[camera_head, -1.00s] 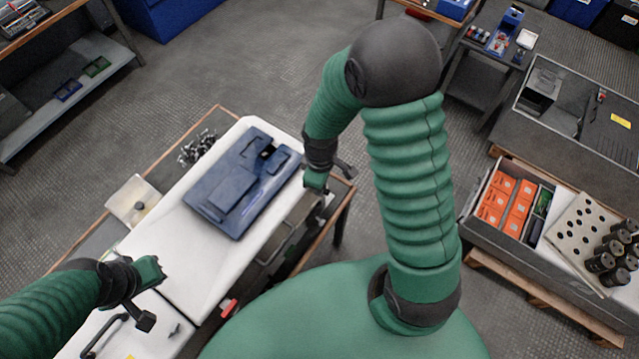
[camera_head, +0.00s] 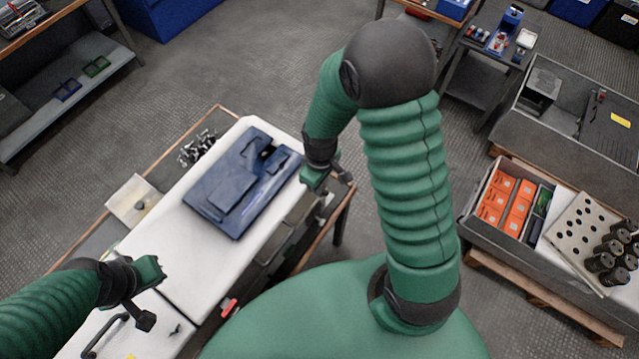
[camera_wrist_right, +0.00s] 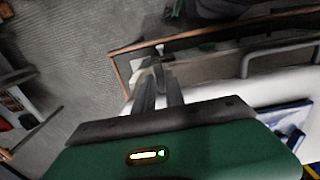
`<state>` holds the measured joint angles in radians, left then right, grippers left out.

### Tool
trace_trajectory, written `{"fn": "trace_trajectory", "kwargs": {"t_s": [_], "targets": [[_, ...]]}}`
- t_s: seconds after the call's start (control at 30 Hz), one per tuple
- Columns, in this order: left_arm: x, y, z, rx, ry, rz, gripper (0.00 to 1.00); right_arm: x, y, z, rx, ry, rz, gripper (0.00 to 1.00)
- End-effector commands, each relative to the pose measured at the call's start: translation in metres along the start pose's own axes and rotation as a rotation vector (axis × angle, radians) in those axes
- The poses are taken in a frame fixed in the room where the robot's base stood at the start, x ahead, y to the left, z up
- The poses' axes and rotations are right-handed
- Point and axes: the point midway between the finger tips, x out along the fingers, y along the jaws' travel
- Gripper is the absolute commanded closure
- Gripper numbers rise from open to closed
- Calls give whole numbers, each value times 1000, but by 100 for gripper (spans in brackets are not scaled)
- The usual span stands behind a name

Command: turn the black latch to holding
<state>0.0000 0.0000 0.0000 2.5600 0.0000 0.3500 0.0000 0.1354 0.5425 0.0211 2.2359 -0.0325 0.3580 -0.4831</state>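My right gripper (camera_head: 338,186) is low beside the right end of the white-topped bench, right of the blue case. In the right wrist view its two narrow fingers (camera_wrist_right: 160,88) point away from the camera with a gap between them. A small grey and dark fitting (camera_wrist_right: 158,57) shows just beyond the fingertips. I cannot tell if it is the black latch, or if the fingers touch it. No black latch is clearly made out in the head view. My left gripper (camera_head: 150,294) hovers over the bench's near left end; its fingers are unclear.
The blue case (camera_head: 236,190) lies on the white bench top (camera_head: 185,262). Dark small parts (camera_head: 197,148) and a pale plate (camera_head: 133,200) lie along its far side. A dark handle (camera_head: 105,335) is near my left gripper. A crate with orange boxes (camera_head: 507,200) stands right.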

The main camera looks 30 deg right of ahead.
Motion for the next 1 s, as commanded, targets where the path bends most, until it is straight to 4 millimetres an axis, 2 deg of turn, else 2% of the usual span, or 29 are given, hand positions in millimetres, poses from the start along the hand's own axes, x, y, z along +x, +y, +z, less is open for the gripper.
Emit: {"fn": "trace_trajectory", "kwargs": {"t_s": [0.33, 0.47, 0.57, 0.8, 1.0], "targets": [[0, 0, 0, 0, 0, 0, 100, -1, -1, 0, -1, -2, -2, 79], [2, 0, 1, 0, 0, 0, 100, -15, 0, -1, -1, 2, 0, 79], [6, 0, 1, 0, 0, 0, 100, -39, 1, -1, -1, 5, 2, 79], [12, 0, 3, 0, 0, 0, 100, -111, 1, -1, 1, 6, 2, 79], [16, 0, 4, 0, 0, 0, 100, -154, 1, -2, 0, 0, 0, 79]]}}
